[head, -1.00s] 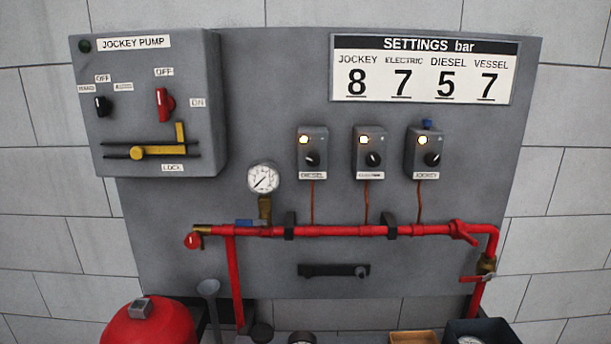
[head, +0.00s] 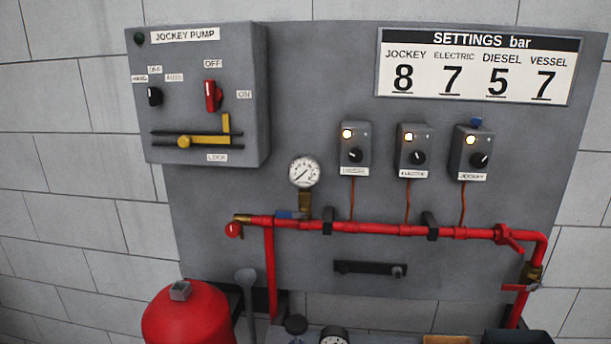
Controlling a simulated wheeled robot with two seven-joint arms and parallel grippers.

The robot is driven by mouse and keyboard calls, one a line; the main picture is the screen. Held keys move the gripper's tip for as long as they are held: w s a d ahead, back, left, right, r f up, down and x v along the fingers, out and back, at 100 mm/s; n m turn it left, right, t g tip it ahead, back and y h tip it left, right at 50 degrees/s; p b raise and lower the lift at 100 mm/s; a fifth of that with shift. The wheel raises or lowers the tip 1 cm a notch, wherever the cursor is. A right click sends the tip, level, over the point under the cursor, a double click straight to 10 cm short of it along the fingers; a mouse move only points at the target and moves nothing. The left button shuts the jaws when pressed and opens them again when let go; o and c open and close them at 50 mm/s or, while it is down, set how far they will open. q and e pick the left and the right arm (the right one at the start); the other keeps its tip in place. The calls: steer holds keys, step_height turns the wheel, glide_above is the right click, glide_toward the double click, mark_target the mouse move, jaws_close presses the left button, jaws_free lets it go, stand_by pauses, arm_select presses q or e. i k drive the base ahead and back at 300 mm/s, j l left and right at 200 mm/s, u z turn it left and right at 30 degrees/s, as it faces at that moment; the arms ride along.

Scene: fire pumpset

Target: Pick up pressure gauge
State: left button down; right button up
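A round white-faced pressure gauge (head: 305,171) stands upright on a brass fitting (head: 305,204) above the red pipe, in the middle of the grey panel. A second dial gauge (head: 334,336) shows at the bottom edge of the head view, partly cut off, at the level of the surface below the panel. Neither of my grippers is in view, so nothing shows of what they hold.
The red pipe (head: 380,229) runs across the panel, with a blue-handled valve (head: 284,214) near the gauge. A red tank (head: 188,316) stands lower left. A jockey pump box (head: 196,95) and several switch boxes surround the gauge. A tan tray (head: 446,340) and a dark bin (head: 517,336) sit lower right.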

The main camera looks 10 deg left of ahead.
mark_target(304, 171)
steer(key=z, duration=1.35)
steer(key=u, duration=1.6)
steer(key=i+l, duration=0.1)
steer(key=l, duration=0.2)
steer(key=i+l+u, duration=0.1)
steer(key=l, duration=0.2)
steer(key=i+l, duration=0.1)
steer(key=l, duration=0.2)
